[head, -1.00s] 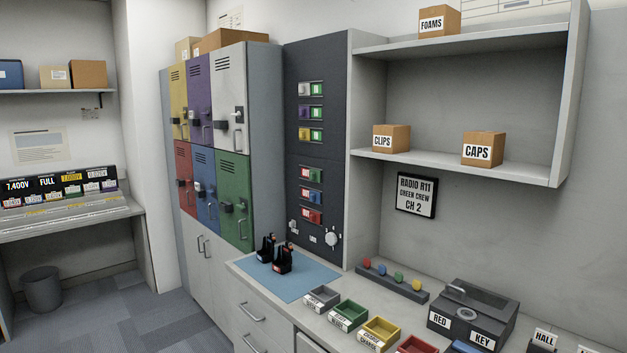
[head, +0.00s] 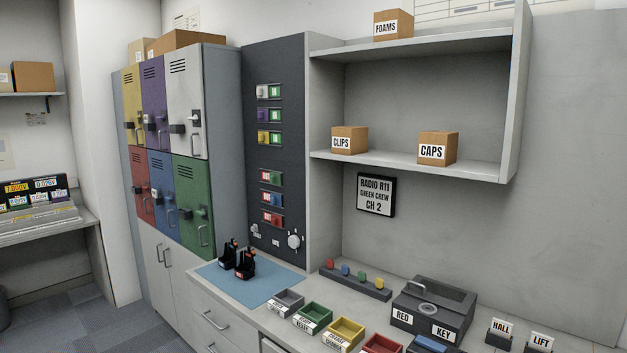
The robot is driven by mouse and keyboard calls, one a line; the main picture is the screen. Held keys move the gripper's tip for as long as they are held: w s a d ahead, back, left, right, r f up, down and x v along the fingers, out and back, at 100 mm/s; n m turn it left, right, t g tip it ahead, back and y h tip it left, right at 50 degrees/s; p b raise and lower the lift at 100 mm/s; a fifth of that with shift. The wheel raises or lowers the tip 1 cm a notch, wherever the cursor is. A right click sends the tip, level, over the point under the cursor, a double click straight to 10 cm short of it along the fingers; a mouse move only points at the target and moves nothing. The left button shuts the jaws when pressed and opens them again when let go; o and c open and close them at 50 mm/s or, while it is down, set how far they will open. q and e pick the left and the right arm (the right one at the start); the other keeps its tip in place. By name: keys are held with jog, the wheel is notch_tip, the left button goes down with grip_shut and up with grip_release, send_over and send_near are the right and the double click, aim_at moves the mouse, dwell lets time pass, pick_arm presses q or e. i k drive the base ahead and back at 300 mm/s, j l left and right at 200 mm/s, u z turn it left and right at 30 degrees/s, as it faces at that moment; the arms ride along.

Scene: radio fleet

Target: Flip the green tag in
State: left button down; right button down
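A dark upright panel (head: 262,150) beside the lockers carries rows of small two-part tags. The green tag (head: 276,178) is in the upper row of the lower group. It sits at the right of its row, beside a red plate with a white label. Below it are a blue tag (head: 277,198) and a red tag (head: 278,219), each with a red plate at its left. In the upper group, white (head: 262,91), purple (head: 262,115) and yellow (head: 263,137) tags sit at the left, with green plates at their right. Neither of my grippers is in view.
A counter with a blue mat (head: 235,285) and two black radios (head: 245,265) stands below the panel. Small coloured trays (head: 313,317), a rack with coloured knobs (head: 353,281) and a dark key box (head: 433,307) line the counter. The green locker (head: 193,205) is shut.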

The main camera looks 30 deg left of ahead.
aim_at(276, 178)
jog(key=j+z, duration=0.3)
jog(key=j, duration=0.2)
jog(key=j+z, duration=0.3)
jog(key=j, duration=0.2)
jog(key=j+z, duration=0.2)
jog(key=j, duration=1.6)
jog(key=k+j, duration=0.1)
jog(key=j, duration=0.55)
jog(key=k+j, duration=0.1)
jog(key=j, duration=0.6)
